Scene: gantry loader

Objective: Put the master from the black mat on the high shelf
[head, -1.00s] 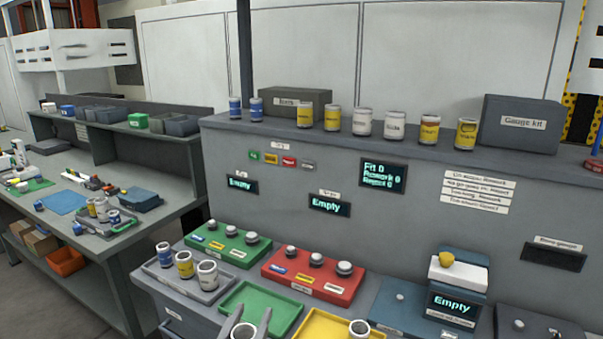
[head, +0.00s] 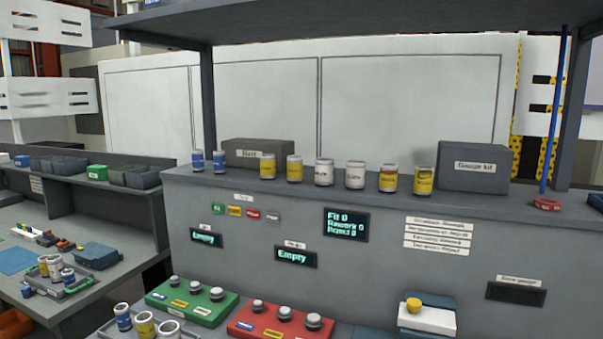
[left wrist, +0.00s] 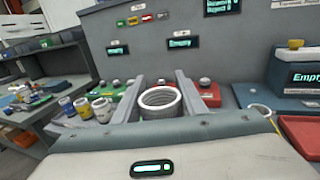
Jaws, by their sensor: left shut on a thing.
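My left gripper (left wrist: 159,80) shows only in the left wrist view. Its two fingers are shut on a white, hollow, round piece (left wrist: 160,101) with an open top, held upright between them. I cannot read a label on it, nor tell for sure that it is the master. A dark high shelf (head: 350,14) crosses the top of the head view on posts, seen from below. Its top surface is hidden. The black mat cannot be made out. My right gripper is out of view.
A green block (head: 192,302) and a red block (head: 281,322) with knobs stand below. A post (head: 208,100) stands left.

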